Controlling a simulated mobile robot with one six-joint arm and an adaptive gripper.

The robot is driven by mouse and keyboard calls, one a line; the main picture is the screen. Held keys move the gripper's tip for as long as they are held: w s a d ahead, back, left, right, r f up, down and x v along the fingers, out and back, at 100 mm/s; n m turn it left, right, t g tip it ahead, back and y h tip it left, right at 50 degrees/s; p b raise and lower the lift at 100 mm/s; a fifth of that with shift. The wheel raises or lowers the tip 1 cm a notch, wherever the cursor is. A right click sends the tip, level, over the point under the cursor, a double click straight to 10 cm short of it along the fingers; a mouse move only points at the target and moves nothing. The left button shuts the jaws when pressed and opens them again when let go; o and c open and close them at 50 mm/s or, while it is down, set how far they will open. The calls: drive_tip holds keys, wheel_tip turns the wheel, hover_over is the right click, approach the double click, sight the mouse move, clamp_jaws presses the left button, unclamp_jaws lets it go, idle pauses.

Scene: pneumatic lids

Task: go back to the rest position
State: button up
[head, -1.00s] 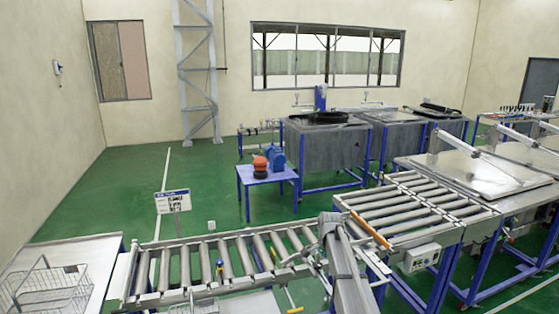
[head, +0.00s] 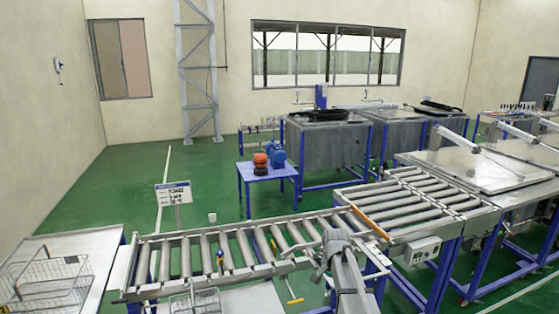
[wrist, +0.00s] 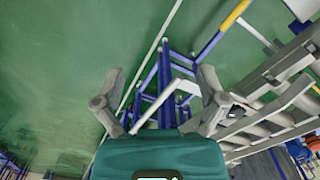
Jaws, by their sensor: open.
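My gripper (wrist: 161,73) shows in the wrist view with its two grey fingers spread wide apart. Nothing is between the fingertips, and green floor and a blue frame show beyond them. The gripper's teal body fills the bottom of that view. In the head view my grey arm rises at the lower middle, in front of the roller conveyor; I cannot make out the gripper's fingers there.
The roller conveyor (head: 204,258) runs across the front, with an orange bar (head: 370,224) near its junction. A wire basket (head: 45,283) is at lower left. A blue table (head: 265,173) and metal tanks (head: 325,143) stand behind. Green floor is clear at left.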

drive_tip(key=s+f+n+b, duration=0.3)
drive_tip(key=s+n, duration=0.1)
drive_tip(key=s, duration=0.6)
drive_tip(key=s+f+n+b, duration=0.3)
drive_tip(key=s+n, duration=0.1)
drive_tip(key=s, duration=0.6)
drive_tip(key=shift+d+f, duration=0.25)
drive_tip(key=shift+f, duration=0.1)
